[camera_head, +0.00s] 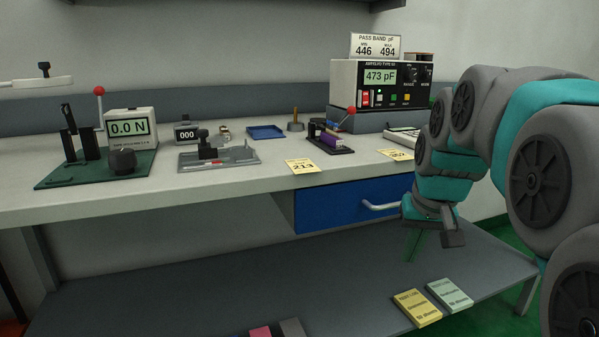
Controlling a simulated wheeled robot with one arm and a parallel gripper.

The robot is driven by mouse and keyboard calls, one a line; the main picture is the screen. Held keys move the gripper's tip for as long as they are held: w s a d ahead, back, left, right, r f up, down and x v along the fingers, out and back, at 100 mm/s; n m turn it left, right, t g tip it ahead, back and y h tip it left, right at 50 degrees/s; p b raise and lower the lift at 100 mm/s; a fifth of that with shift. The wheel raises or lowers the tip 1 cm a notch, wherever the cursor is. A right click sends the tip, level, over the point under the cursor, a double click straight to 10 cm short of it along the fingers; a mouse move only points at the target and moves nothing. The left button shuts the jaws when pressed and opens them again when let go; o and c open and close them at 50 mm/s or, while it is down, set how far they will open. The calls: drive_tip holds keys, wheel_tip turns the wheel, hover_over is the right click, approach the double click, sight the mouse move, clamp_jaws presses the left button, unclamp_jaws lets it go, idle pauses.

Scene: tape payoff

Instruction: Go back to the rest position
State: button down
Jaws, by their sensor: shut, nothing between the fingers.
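My gripper (452,237) hangs at the right, in front of the bench's front edge and near the handle of a blue drawer (340,205). It is shut and empty, and its fingers point down. My grey and teal arm bends down to it from the right edge of the view. From this view I cannot tell whether the gripper touches the drawer handle (380,206).
The bench (200,205) carries a 0.0 N gauge (130,128), a counter (186,133), a blue tray (266,131), a purple-bodied fixture (328,138) and a 473 pF meter (380,85). A lower shelf (200,290) holds yellow (417,306) and green (449,295) packs.

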drive_tip(key=s+a+f+g, duration=0.1)
drive_tip(key=s+f, duration=0.4)
drive_tip(key=s, duration=0.4)
drive_tip(key=s+a+f+g, duration=0.2)
drive_tip(key=s+f, duration=0.4)
drive_tip(key=s, duration=0.4)
drive_tip(key=s+a+f+n+g, duration=0.1)
drive_tip(key=s+a+f+g, duration=0.1)
drive_tip(key=s+f, duration=0.4)
drive_tip(key=s, duration=0.3)
drive_tip(key=shift+s+f, duration=0.25)
drive_tip(key=shift+s, duration=0.1)
drive_tip(key=shift+a, duration=0.1)
